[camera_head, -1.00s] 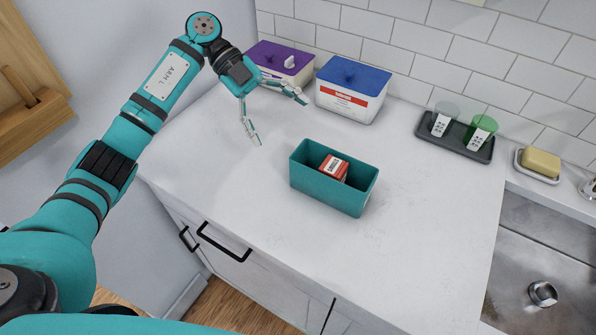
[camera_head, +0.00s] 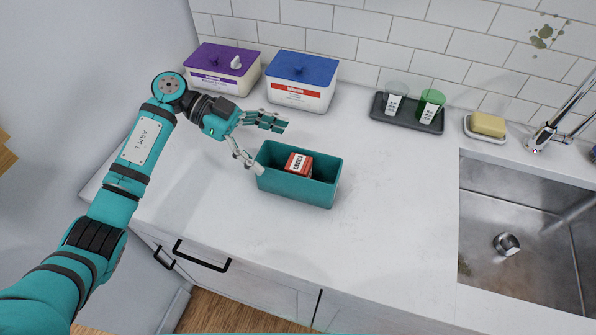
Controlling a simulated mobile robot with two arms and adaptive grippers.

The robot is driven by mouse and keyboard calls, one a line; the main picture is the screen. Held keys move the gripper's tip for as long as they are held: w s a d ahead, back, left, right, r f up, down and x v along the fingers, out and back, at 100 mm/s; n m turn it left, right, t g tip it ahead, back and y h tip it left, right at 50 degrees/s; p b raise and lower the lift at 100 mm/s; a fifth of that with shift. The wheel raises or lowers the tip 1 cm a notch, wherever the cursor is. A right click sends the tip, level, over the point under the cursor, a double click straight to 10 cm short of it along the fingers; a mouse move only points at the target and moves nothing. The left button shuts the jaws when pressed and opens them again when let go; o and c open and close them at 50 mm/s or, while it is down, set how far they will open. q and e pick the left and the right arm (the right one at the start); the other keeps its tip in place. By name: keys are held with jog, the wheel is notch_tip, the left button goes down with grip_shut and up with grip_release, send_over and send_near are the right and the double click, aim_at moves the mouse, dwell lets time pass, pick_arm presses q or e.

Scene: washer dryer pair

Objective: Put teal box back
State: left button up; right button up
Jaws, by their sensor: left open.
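The teal box (camera_head: 296,187) is an open-topped bin standing upright on the white counter in the head view. A small red and white carton (camera_head: 299,163) is inside it. My left gripper (camera_head: 271,148) is open at the box's left end. One finger is close to the box's left rim and the other is above and behind it, near the back left corner. I cannot tell whether the finger touches the box. My right gripper is not in view.
A purple-lidded tub (camera_head: 223,68) and a blue-lidded tub (camera_head: 300,81) stand at the back wall. A dark tray (camera_head: 407,118) holds two cups. A soap dish (camera_head: 485,133) stands near the sink (camera_head: 520,235). The counter right of the box is clear.

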aim_at(301, 164)
pick_arm(q)
jog(key=p+x, duration=0.1)
jog(key=x, duration=0.1)
jog(key=p+x, duration=0.1)
jog(key=x, duration=0.2)
jog(key=shift+s+d+r, duration=0.1)
jog(key=shift+s+d, duration=0.15)
jog(key=shift+s, duration=0.2)
jog(key=shift+d, duration=0.2)
jog(key=shift+a, duration=0.1)
jog(key=c, duration=1.7)
